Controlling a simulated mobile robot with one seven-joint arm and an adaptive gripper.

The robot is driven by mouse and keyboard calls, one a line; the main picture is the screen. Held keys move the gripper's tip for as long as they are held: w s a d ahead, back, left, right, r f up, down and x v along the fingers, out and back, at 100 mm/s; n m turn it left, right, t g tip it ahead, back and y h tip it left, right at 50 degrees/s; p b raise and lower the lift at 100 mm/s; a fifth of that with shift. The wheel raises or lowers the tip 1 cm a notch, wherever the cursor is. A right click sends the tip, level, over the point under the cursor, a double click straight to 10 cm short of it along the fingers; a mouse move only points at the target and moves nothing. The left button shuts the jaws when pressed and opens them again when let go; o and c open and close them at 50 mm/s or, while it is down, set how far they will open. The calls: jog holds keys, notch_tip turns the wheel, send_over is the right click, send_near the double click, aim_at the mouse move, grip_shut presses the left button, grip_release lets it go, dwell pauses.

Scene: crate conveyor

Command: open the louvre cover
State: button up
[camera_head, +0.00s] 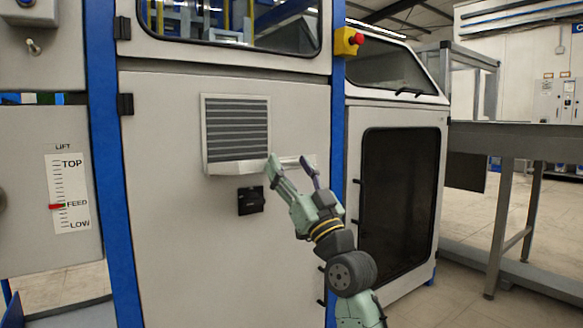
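The louvre cover (237,128) is a pale frame with dark horizontal slats, set upright on the light grey cabinet door (170,220). It looks shut, with a pale ledge along its bottom edge. My gripper (289,161) is at the lower right of the cover, pointing up and towards the door. Its two fingers are spread apart with nothing seen between them. The left fingertip overlaps the cover's lower right corner in the picture; I cannot tell if it touches. A pale strip (294,162) shows behind the fingers, partly hidden.
A black latch or handle (251,200) sits on the door below the cover. Blue posts (108,160) flank the door. A yellow box with a red button (349,41) is at the upper right. A lift scale panel (69,192) is at the left. A grey table (520,135) stands right.

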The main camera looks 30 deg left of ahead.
jog(key=shift+o, duration=0.6)
jog(key=shift+w+a+f, duration=0.2)
jog(key=shift+a+f, duration=0.35)
jog(key=shift+f, duration=0.1)
jog(key=shift+g, duration=0.3)
jog(key=shift+a, duration=0.15)
jog(key=shift+r, duration=0.1)
jog(key=r, duration=1)
jog(key=shift+s+r, duration=0.25)
